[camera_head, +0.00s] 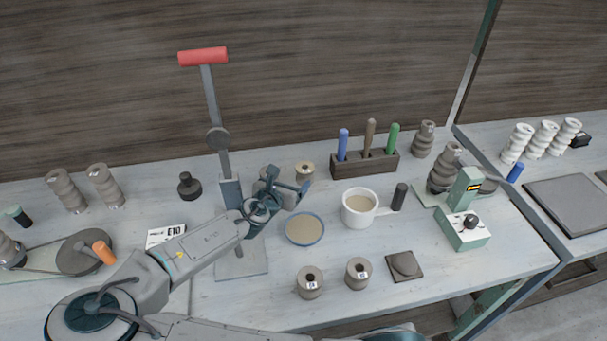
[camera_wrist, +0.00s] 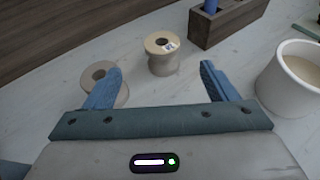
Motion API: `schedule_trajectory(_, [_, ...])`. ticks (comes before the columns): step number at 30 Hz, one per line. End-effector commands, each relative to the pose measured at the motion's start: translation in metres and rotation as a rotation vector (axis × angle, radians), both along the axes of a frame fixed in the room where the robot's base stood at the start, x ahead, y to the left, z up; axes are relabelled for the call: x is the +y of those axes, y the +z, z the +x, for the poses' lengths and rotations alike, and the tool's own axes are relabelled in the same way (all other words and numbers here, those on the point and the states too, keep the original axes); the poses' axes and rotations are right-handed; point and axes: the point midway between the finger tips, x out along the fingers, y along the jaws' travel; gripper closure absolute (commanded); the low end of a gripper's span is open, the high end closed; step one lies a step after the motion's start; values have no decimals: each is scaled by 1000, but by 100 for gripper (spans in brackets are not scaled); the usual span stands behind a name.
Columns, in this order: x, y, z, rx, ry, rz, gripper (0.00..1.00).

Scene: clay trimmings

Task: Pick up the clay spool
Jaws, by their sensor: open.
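A tan-topped clay spool (camera_wrist: 162,59) with a small white label stands upright on the table, ahead of and between my fingers in the wrist view. It also shows in the head view (camera_head: 305,169), just beyond my gripper (camera_head: 287,178). A second, greyer spool (camera_wrist: 98,72) with a dark hole stands to its left, partly hidden behind my left finger in the wrist view. My gripper is open, with nothing between its fingers. I cannot tell how far the fingertips are from the greyer spool.
A dark wooden block (camera_head: 366,163) with colored-handled tools stands behind right. A white mug (camera_head: 359,208) and a blue-rimmed dish (camera_head: 305,229) are close by. A red-handled lever press (camera_head: 222,140) rises at left.

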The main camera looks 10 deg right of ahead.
Motion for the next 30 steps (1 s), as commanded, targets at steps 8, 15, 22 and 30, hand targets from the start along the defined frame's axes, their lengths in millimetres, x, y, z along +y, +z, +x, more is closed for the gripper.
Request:
schedule_trajectory(8, [-23,-13,33,0,-3,2,21])
schedule_trajectory(15, [-32,-21,49,1,2,0,21])
schedule_trajectory(22, [-40,-23,60,1,1,1,21])
schedule_trajectory(30, [-58,-34,84,0,2,1,21])
